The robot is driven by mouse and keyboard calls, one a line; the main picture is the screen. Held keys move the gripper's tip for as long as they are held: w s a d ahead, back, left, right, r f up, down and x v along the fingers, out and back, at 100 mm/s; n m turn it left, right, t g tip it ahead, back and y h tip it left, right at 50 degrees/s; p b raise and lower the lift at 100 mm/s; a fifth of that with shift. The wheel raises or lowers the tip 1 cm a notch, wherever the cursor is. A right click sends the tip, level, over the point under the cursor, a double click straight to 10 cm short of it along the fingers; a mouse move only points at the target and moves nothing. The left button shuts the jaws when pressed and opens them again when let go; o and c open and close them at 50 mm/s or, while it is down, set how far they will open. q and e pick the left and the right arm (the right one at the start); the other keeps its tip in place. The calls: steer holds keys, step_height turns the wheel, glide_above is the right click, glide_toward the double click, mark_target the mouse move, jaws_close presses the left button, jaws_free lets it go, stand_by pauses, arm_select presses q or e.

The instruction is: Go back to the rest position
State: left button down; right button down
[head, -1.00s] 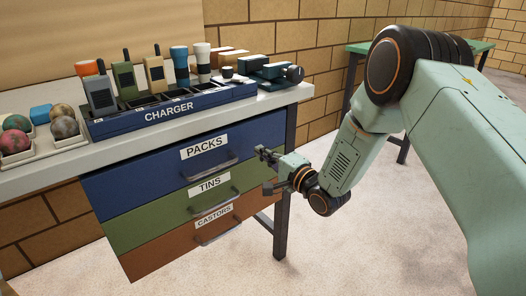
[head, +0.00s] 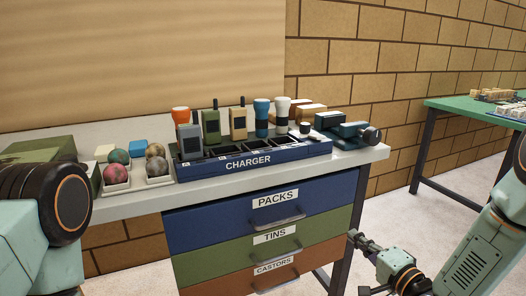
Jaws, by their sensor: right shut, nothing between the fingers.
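My right gripper (head: 358,240) is at the lower right of the head view, its dark fingers together and empty. It is to the right of the drawers, in front of the bench's right leg in the picture, and holds nothing. My right arm runs off the right edge. A part of my left arm shows at the left edge, but the left gripper is out of view.
The bench (head: 371,155) carries a blue charger rack (head: 290,157) with radios and torches, balls in trays, and a vise at its right end. The drawers labelled PACKS (head: 240,218), TINS and CASTORS look closed. A green table (head: 447,104) stands far right.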

steer(key=s+a+f+n+g+h+p, duration=0.15)
steer(key=s+f+n+g+h, duration=0.45)
steer(key=s+f, duration=0.9)
steer(key=s+a+f+n+g+p, duration=0.1)
steer(key=s+g, duration=0.4)
steer(key=s, duration=0.6)
steer(key=s+a+f+n+g+p, duration=0.1)
steer(key=s+n+g, duration=0.3)
steer(key=s, duration=0.8)
steer(key=shift+s+f+n+g, duration=0.3)
steer(key=shift+f+g, duration=0.05)
steer(key=shift+g, duration=0.25)
